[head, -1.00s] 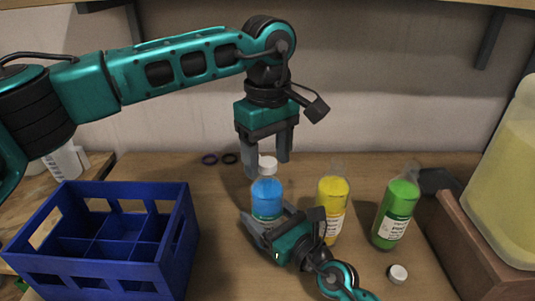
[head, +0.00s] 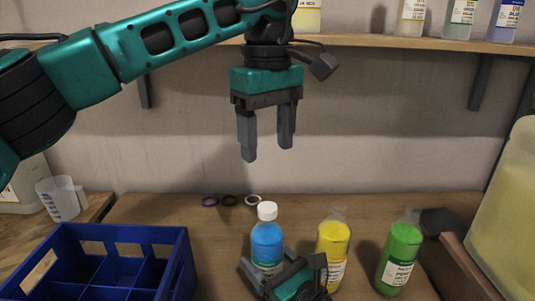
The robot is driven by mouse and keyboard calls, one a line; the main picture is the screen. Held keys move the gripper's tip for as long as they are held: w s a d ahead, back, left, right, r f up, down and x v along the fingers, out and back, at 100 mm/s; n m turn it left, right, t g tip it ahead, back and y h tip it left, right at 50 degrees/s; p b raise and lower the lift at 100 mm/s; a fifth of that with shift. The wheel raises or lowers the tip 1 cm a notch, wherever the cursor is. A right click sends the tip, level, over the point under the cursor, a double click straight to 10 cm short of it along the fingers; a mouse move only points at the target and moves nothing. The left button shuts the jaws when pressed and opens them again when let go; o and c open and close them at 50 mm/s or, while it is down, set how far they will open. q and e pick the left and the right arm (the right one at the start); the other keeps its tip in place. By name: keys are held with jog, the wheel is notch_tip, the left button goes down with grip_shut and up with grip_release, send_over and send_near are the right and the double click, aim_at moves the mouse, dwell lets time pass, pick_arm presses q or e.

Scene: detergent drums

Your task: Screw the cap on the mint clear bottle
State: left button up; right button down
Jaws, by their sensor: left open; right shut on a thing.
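A clear bottle with blue liquid (head: 266,240) stands upright on the bench, with a white cap (head: 267,211) on its neck. My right gripper (head: 268,266) is shut around its lower body. My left gripper (head: 267,153) is open and empty, pointing down well above the cap. A yellow bottle (head: 333,239) and a green bottle (head: 401,250) stand to the right, both with bare clear necks. The labels are too small for me to tell which is mint clear. How tightly the white cap sits cannot be told.
A blue divided crate (head: 178,268) stands at the left. Purple, dark and white rings (head: 253,200) lie at the back. A large yellowish jug (head: 505,215) is at the right. A shelf with bottles (head: 420,42) runs above.

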grip_release()
dwell(0.3)
jog(key=b+v, duration=0.1)
jog(key=v, duration=1.1)
jog(key=shift+s+f, duration=0.1)
jog(key=shift+s+d, duration=0.25)
jog(key=shift+s, duration=0.05)
jog(key=shift+c, duration=0.4)
